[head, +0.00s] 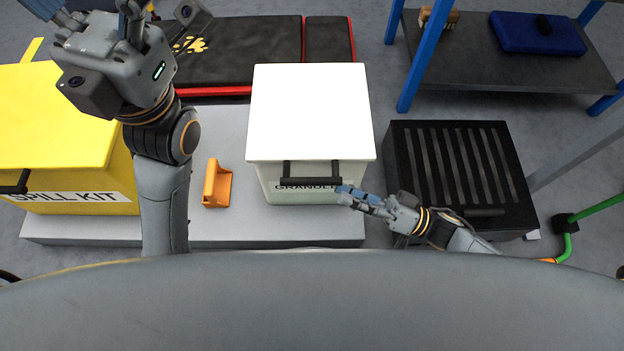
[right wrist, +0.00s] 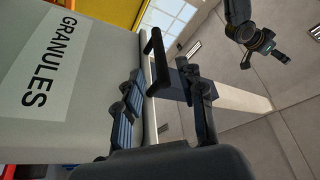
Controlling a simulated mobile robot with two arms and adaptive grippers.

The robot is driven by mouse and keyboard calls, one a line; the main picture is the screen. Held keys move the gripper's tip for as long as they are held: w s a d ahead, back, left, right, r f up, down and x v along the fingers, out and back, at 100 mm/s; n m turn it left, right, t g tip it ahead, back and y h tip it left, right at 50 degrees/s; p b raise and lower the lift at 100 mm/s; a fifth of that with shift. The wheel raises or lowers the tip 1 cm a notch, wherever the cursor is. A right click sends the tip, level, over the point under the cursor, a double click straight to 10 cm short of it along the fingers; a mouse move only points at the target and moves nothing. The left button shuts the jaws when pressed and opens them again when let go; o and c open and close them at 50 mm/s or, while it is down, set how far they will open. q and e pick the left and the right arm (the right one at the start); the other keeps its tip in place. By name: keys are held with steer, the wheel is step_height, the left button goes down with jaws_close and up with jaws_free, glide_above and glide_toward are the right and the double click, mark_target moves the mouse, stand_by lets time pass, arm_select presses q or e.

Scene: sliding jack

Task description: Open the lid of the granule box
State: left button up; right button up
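The granule box (head: 315,190) is pale with a white lid (head: 310,110), which lies shut in the head view. A dark bar handle (head: 311,182) sits on the lid's front edge; the right wrist view also shows this handle (right wrist: 156,60) and the GRANULES label (right wrist: 45,72). My right gripper (head: 345,194) is at the box's front right corner, by the handle's right end. Its fingers (right wrist: 163,78) are apart, with the handle ahead of and between them; I see no grip on it. My left gripper (head: 88,6) is raised at the upper left, fingers spread, tips partly cut off.
A yellow spill kit box (head: 55,120) stands left on the same grey platform (head: 225,140), with an orange scoop-like item (head: 217,184) between the boxes. A black slatted crate (head: 460,170) stands right. A blue-legged shelf (head: 500,60) is behind it.

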mark_target(321, 185)
steer(key=b+x, duration=0.2)
steer(key=x, duration=0.6)
steer(key=shift+w+a, duration=0.1)
steer(key=shift+a, duration=0.05)
jaws_close()
